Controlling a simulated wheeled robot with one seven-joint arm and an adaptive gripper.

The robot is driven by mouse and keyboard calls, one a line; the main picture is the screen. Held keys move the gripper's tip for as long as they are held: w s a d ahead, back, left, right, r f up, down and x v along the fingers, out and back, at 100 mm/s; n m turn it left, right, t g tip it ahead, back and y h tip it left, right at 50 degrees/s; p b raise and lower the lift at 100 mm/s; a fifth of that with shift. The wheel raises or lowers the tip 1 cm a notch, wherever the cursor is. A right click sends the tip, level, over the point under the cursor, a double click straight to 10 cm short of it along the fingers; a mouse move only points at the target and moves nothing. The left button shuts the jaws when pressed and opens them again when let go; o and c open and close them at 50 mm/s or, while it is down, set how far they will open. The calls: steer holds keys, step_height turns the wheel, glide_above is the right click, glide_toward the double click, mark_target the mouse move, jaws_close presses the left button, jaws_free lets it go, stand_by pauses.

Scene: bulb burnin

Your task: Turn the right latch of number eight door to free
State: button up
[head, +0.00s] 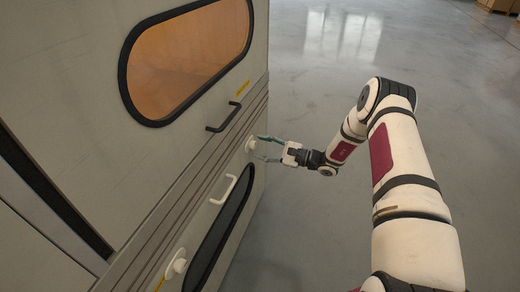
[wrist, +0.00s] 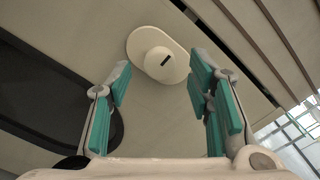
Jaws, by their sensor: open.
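The right latch (head: 251,145) is a pale round knob on an oval plate, at the far upper corner of the lower door (head: 208,207). In the wrist view the latch knob (wrist: 159,63) has a short dark slot on its face. My gripper (head: 259,148) is open at the latch, with its teal fingers on either side of the knob in the wrist view (wrist: 160,78). I cannot tell whether they touch it. A second latch (head: 177,264) is at the near end of the same door. No door number is readable.
The lower door has a white handle (head: 223,190) and a dark window (head: 222,235). Above are a black handle (head: 222,117) and an orange oval window (head: 185,55). Ribbed rails (head: 190,180) run between the doors.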

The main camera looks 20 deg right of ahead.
steer(key=shift+w+a, duration=0.35)
steer(key=shift+a, duration=0.15)
jaws_close()
